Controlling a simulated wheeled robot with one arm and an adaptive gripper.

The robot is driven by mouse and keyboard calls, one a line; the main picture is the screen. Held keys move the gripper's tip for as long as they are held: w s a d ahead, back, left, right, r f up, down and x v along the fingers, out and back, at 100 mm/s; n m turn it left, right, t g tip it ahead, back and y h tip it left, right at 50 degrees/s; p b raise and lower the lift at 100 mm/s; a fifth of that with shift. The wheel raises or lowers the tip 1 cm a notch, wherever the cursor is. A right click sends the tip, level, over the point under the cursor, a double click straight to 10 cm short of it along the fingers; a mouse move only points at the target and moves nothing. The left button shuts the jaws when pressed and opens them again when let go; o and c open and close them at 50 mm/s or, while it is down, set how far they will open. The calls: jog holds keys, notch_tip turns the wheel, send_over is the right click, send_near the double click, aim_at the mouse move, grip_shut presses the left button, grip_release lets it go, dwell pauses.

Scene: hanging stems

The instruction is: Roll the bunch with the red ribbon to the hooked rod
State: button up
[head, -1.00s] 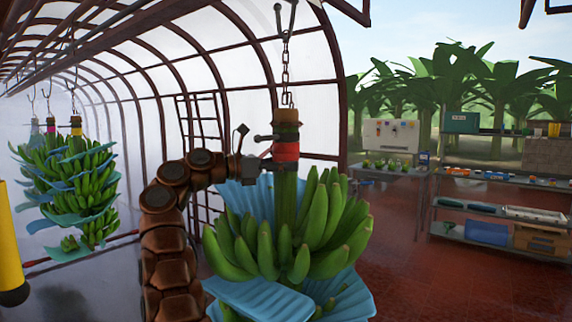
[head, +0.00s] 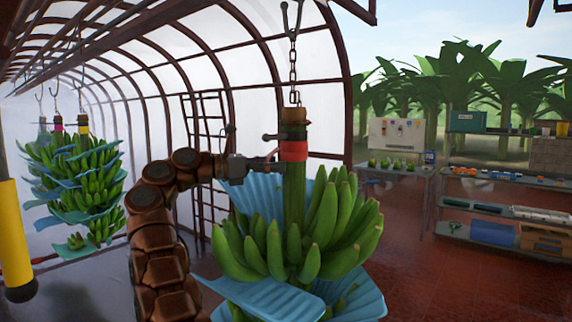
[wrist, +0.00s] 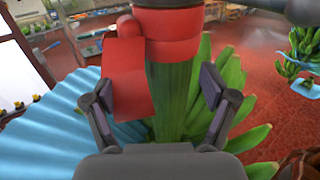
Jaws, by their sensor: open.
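The bunch with the red ribbon (head: 294,150) hangs upright from a chain and hook, its green bananas (head: 300,240) spread over blue sheets. My gripper (head: 277,148) is at the left side of its stem, level with the ribbon. In the wrist view, my open gripper (wrist: 154,93) has one finger on each side of the stem (wrist: 174,100) in the picture, with gaps on both sides. The ribbon (wrist: 173,35) and its loose tail show there above and between the fingers. I cannot make out the hooked rod.
Other bunches (head: 75,180) with blue sheets hang at the left. Shelves (head: 500,205) and a bench (head: 395,170) stand at the right. Red floor (head: 400,270) is open between.

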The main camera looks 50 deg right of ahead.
jog(key=shift+v, duration=1.6)
jog(key=shift+a, duration=0.1)
